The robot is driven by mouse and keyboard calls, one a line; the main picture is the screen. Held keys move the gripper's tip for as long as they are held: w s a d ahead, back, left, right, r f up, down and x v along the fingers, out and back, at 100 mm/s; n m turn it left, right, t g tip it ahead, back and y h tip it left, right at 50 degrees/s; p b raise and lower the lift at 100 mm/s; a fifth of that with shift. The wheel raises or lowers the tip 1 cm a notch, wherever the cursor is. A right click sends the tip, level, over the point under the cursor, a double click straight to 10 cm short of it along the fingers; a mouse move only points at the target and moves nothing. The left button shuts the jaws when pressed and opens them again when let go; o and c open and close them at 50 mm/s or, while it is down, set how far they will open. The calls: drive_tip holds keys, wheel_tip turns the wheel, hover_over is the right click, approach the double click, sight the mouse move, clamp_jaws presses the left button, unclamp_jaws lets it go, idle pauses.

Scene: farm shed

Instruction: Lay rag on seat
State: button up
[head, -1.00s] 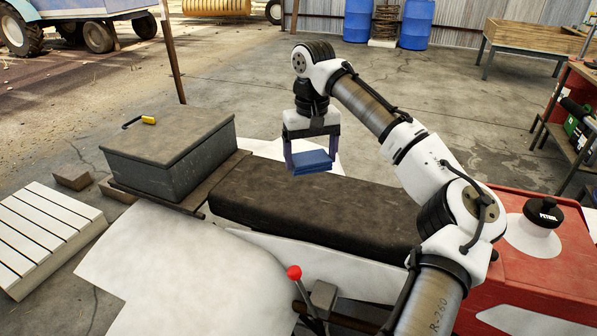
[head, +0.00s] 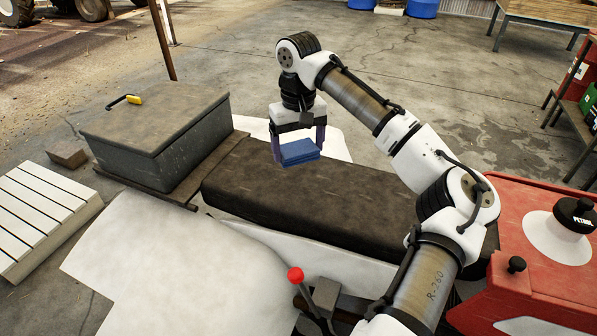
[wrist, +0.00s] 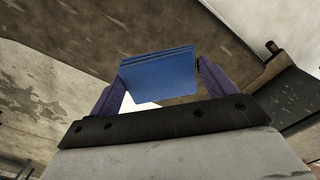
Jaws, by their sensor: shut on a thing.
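The rag (head: 299,152) is a blue folded stack. My gripper (head: 299,147) is shut on it, with a purple finger at each side. The rag also shows between the fingers in the wrist view (wrist: 158,76). The seat (head: 330,200) is a long dark brown cushion across the middle of the head view. In the head view the rag appears over the far edge of the seat, left of its middle. I cannot tell how large the gap between rag and seat is. The top of the seat is bare.
A grey box (head: 160,130) with a hooked yellow-handled tool (head: 133,100) on its lid stands left of the seat. A lever with a red knob (head: 295,275) rises in front of the seat. The red bodywork with a black Petrol cap (head: 575,214) is at the right.

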sight(298, 184)
wheel_tip(298, 184, down, 8)
drive_tip(key=shift+f+p, duration=0.1)
drive_tip(key=shift+p, duration=0.2)
drive_tip(key=o, duration=0.9)
drive_tip(key=shift+f, duration=0.1)
drive_tip(key=shift+c, duration=0.2)
drive_tip(key=shift+w, duration=0.1)
wheel_tip(298, 184, up, 12)
drive_tip(key=shift+r+b, duration=0.15)
drive_tip(key=shift+b, duration=0.3)
